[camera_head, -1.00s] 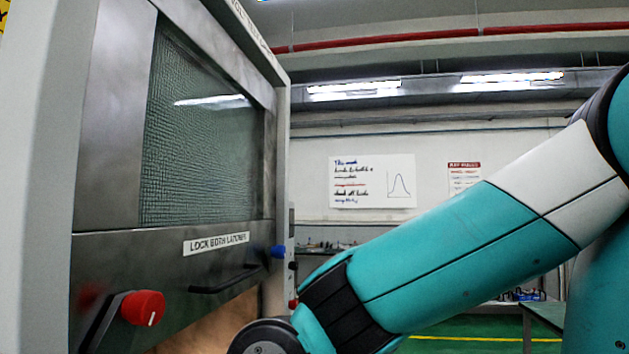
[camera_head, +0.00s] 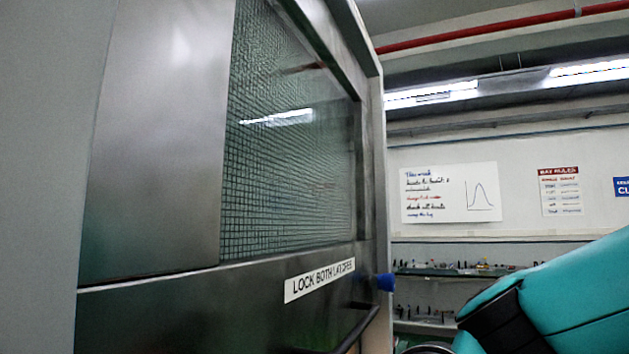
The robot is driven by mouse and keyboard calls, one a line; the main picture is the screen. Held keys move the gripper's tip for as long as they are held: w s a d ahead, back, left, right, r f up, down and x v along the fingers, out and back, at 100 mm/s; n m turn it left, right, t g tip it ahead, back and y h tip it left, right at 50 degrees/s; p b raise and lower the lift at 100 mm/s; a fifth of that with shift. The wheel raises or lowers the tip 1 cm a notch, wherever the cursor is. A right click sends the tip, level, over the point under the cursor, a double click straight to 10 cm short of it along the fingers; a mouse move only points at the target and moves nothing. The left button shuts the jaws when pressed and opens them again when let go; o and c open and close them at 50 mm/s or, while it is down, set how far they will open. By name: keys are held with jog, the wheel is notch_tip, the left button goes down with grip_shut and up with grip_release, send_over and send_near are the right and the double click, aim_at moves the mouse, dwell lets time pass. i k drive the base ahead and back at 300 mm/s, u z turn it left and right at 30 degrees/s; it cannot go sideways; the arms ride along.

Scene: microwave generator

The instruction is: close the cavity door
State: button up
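The cavity door (camera_head: 160,140) is a grey metal panel with a meshed glass window (camera_head: 290,150), filling the left half of the view. A white label (camera_head: 320,281) about locking both latches is on its lower part. A dark bar handle (camera_head: 360,330) shows below the label, cut off by the bottom edge. A blue knob (camera_head: 385,282) sits at the right side of the frame. I cannot tell how far open the door is. My teal arm enters at the lower right; my gripper is out of view.
A pale upright (camera_head: 40,180) of the housing stands close at the far left. A whiteboard (camera_head: 450,193) and a sign (camera_head: 561,190) hang on the back wall. Shelves (camera_head: 430,272) with small items stand below them. The floor is not visible.

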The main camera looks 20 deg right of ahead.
aim_at(152, 278)
jog(key=z, duration=0.55)
jog(key=k, duration=1.3)
jog(key=z, duration=0.25)
jog(key=i, duration=0.9)
jog(key=z, duration=0.05)
